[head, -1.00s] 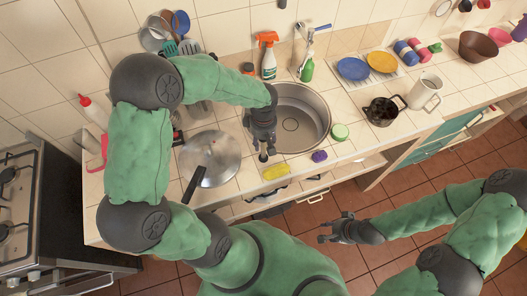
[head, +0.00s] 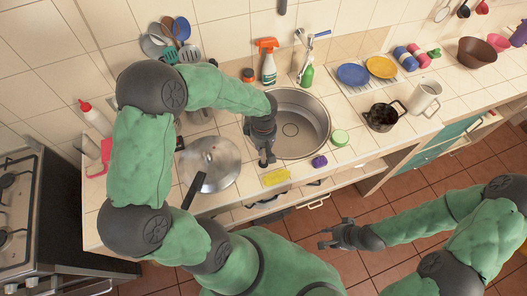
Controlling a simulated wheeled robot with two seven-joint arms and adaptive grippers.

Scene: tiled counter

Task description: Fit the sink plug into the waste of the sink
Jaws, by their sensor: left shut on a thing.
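The round steel sink (head: 316,112) is set in the counter, with its waste (head: 290,129) showing as a ring in the bowl's floor. My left gripper (head: 265,161) points down at the left front rim of the sink, over the counter edge side. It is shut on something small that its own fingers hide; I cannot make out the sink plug. My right gripper (head: 322,238) is away from the counter, above the floor, with its fingers apart and nothing between them.
A lidded pan (head: 211,160) stands left of the sink. A yellow sponge (head: 276,176), a purple sponge (head: 319,161) and a green round tub (head: 340,138) lie along the front. An orange-topped spray bottle (head: 268,68) and a green bottle (head: 306,75) stand behind the sink.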

